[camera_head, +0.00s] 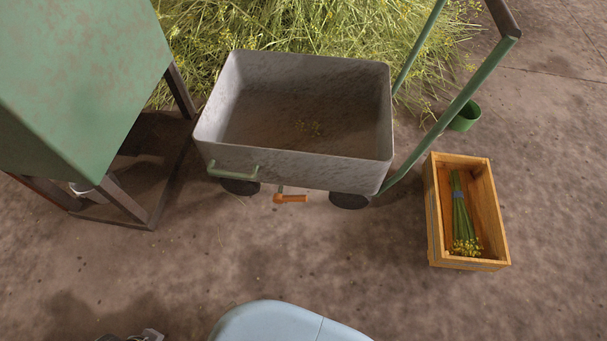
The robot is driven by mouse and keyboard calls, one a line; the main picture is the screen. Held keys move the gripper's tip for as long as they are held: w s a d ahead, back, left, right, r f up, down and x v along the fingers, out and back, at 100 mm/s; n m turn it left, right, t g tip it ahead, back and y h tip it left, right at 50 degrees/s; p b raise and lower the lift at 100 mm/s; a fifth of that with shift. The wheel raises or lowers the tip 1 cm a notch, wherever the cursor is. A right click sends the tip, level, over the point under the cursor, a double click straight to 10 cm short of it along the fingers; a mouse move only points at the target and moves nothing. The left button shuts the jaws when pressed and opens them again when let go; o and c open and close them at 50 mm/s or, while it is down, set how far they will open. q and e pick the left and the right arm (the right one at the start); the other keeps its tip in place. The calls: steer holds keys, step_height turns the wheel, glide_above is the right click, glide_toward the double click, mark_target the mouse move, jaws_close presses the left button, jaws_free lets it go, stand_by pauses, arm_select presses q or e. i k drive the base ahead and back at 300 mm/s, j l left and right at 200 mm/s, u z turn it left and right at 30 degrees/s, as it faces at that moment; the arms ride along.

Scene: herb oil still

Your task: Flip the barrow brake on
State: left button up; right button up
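The barrow (216,110) is a grey, worn metal tub on dark wheels, with green push bars rising at its right. A small orange lever (290,199), which looks like the brake, sticks out below the tub's near side between the two near wheels. It lies roughly level, and its mount under the tub is mostly hidden. A dark piece at the bottom left edge seems to be the tip of my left gripper (146,335). It is cut off by the frame, well apart from the lever, and its opening cannot be made out. My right gripper is not in view.
A green box on a dark stand (85,85) is at the left. A wooden crate (432,215) with a tied herb bundle (460,215) sits right of the barrow. Cut herbs (300,25) are heaped behind. The floor in front of the lever is clear.

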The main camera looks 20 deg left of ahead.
mark_target(279, 199)
steer(key=u, duration=0.75)
steer(key=l+z, duration=0.25)
steer(key=l, duration=0.25)
